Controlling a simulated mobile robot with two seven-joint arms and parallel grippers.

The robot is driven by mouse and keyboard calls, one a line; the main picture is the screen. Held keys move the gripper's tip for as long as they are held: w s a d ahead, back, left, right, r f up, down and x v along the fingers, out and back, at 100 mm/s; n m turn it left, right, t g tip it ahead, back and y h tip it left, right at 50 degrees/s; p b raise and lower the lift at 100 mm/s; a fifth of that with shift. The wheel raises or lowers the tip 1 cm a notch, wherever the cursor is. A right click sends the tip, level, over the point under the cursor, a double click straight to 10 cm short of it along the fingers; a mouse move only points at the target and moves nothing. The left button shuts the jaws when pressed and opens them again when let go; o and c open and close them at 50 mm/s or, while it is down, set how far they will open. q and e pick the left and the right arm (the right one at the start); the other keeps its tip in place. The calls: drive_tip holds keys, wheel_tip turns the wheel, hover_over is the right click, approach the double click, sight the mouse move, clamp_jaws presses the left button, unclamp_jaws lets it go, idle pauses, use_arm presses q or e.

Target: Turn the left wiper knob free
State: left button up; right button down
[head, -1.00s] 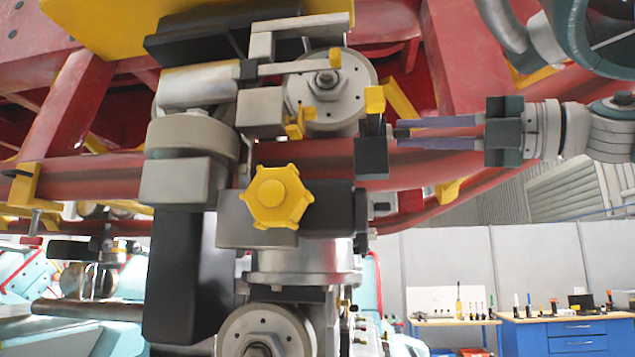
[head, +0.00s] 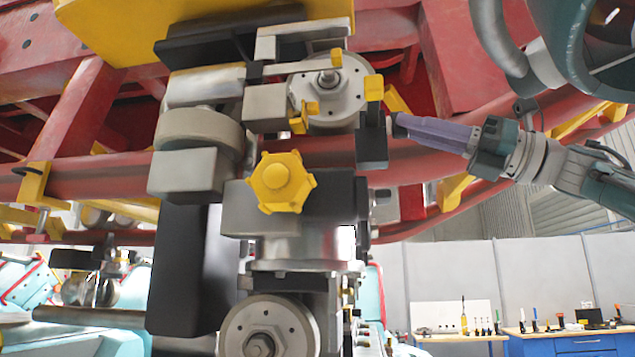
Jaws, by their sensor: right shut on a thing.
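A black block (head: 372,145) sits at the right side of the wheel assembly, under a small yellow block (head: 374,88). A small dark knob (head: 391,124) sticks out from its right side. My right gripper (head: 402,126) comes in from the right with its purple fingertips at this knob. It is shut on the knob, which the fingers mostly hide. The fingers overlap in this view, so the gap between them does not show. A large yellow star knob (head: 281,182) sits lower left on the assembly, untouched. My left gripper is not in view.
A red tube (head: 440,165) runs behind the assembly, just below my right gripper. A round grey disc (head: 328,88) lies to the left of the gripper. A blue workbench (head: 560,343) with tools stands far back at the right. Open space lies below the gripper.

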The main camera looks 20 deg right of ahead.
drive_tip(key=shift+n+g+y+p, duration=0.55)
drive_tip(key=shift+n+g, duration=0.25)
drive_tip(key=shift+n, duration=0.9)
drive_tip(key=c, duration=0.9)
unclamp_jaws()
drive_tip(key=shift+b+v, duration=1.75)
drive_tip(key=shift+v, duration=3.2)
